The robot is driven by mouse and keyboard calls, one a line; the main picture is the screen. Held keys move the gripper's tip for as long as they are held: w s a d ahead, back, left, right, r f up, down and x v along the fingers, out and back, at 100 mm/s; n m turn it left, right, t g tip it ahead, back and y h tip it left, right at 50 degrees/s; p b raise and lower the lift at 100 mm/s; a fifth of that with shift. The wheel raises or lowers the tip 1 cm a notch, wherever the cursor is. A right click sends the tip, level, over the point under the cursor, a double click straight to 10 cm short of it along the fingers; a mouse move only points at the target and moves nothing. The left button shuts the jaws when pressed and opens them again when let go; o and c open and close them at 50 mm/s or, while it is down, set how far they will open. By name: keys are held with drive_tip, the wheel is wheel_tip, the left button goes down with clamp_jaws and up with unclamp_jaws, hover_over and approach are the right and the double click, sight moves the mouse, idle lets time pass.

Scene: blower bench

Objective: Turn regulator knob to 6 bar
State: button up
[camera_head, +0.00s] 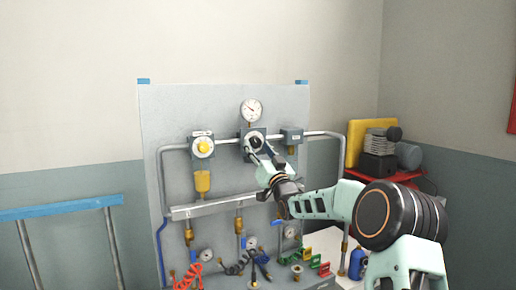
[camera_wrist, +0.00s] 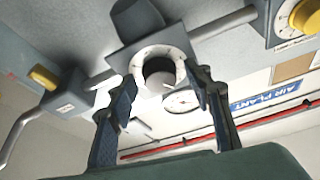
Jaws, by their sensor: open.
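The regulator knob (camera_wrist: 160,74) is black with a white pointer line and sits inside a pale ring scale in the wrist view. In the head view the regulator (camera_head: 253,141) is on the grey panel, below a round white gauge (camera_head: 251,110). The gauge also shows in the wrist view (camera_wrist: 181,100); its reading is too small to tell. My gripper (camera_wrist: 163,80) is open, with its fingertips at either side of the knob in that view. I cannot tell whether they touch it. In the head view my gripper (camera_head: 265,153) partly covers the regulator.
A yellow-knobbed unit (camera_head: 203,146) is left of the regulator, and a grey-blue box (camera_head: 292,136) is to its right. A pipe joins them. Below are a grey rail (camera_head: 208,208), small gauges and coloured hoses. A blue-topped rail (camera_head: 60,207) stands at the left.

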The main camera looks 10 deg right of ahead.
drive_tip(key=c, duration=1.1)
drive_tip(key=shift+c, duration=0.2)
